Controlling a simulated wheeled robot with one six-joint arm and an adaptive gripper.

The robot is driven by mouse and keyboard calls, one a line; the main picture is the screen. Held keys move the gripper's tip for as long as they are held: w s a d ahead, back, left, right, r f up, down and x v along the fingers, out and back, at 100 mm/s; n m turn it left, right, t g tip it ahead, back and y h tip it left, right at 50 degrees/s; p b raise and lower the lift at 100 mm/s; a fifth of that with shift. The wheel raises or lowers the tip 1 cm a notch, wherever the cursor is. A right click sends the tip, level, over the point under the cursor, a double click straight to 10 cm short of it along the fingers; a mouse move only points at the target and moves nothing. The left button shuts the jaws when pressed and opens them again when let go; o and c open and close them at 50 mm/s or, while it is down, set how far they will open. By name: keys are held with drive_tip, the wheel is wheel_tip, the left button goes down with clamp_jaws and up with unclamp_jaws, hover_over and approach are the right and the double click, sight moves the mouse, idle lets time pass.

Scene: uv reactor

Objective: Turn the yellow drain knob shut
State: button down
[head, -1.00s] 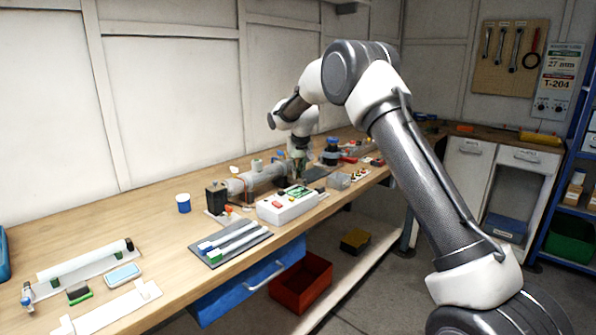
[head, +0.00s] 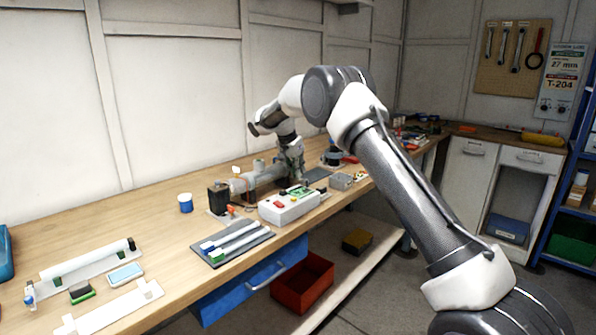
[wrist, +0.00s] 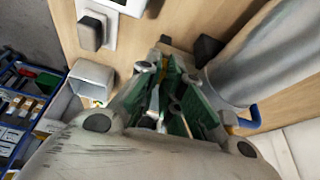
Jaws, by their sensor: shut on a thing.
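My gripper (wrist: 175,78) has green pads and is shut, its fingers closed in at the near end of the grey reactor tube (wrist: 232,50). A small bit of the yellow drain knob (wrist: 163,68) shows at the fingertips in the wrist view; the fingers hide the rest, so its angle cannot be told. In the head view my gripper (head: 291,165) points down to the bench at the right end of the reactor tube (head: 257,176). The knob cannot be made out there.
A white control box (head: 289,207) stands in front of the tube, with a small grey box (head: 341,181) to its right. A blue handle (wrist: 246,119) lies beside the tube in the wrist view.

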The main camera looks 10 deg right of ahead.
drive_tip(key=shift+m, duration=0.6)
drive_tip(key=shift+a, duration=0.1)
drive_tip(key=c, duration=1.6)
unclamp_jaws()
drive_tip(key=v, duration=1.2)
drive_tip(key=shift+w, duration=0.25)
drive_tip(key=shift+a, duration=0.1)
